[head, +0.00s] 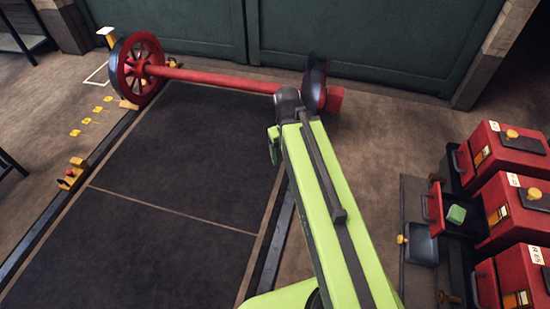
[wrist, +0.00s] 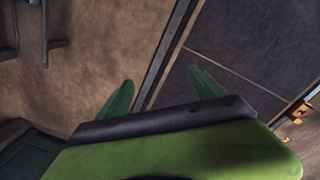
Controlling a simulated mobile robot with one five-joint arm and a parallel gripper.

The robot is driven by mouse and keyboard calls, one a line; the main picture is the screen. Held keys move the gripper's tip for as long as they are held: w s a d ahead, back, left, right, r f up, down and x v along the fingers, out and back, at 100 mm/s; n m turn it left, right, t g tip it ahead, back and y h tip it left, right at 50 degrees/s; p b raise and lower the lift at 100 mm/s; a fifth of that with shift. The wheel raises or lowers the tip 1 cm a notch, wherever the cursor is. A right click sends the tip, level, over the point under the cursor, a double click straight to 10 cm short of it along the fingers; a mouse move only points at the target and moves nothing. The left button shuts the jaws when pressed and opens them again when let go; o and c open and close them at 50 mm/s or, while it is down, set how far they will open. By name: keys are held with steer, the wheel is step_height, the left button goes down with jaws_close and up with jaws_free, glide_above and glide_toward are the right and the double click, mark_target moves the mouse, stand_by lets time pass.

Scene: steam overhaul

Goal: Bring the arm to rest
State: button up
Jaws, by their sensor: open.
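My green arm reaches up from the bottom of the head view, with its far end in front of the right part of the red wheelset axle (head: 215,79). In the wrist view my gripper (wrist: 160,78) is open, its two dark green fingers spread apart. Nothing shows between them but the floor and a rail strip well beyond. In the head view the gripper is mostly hidden by the arm; a small green part shows left of the arm's dark joint.
A red spoked wheel (head: 137,68) stands at the back left. A dark floor panel (head: 175,215) lies clear left of the arm. Green doors (head: 340,40) close the back.

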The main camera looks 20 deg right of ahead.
steer(key=a, duration=0.7)
steer(key=shift+m, duration=0.4)
step_height(320, 180, up, 6)
steer(key=p, duration=0.6)
steer(key=shift+d, duration=0.1)
steer(key=shift+f+b, duration=0.45)
steer(key=shift+c, duration=0.5)
